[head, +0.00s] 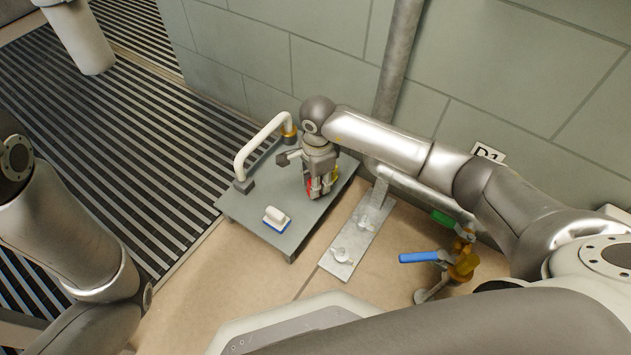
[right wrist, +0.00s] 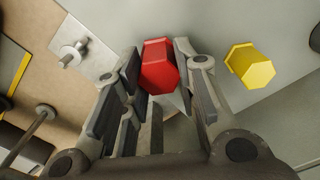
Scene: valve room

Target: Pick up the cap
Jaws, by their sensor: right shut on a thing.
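A red hexagonal cap (right wrist: 160,68) sits between the fingers of my right gripper (right wrist: 157,60) in the right wrist view, and the gripper is shut on it. In the head view the right gripper (head: 321,187) is low over the right part of a grey table (head: 245,210). Only a bit of the red cap (head: 309,187) shows there beside the fingers. A yellow hexagonal cap (right wrist: 250,66) stands just right of the gripper in the wrist view, apart from it. My left arm shows at the left, but its gripper is out of view.
A metal plate with wing nuts (head: 353,243) and a blue-lever valve (head: 425,257) are to the right. A wall stands behind.

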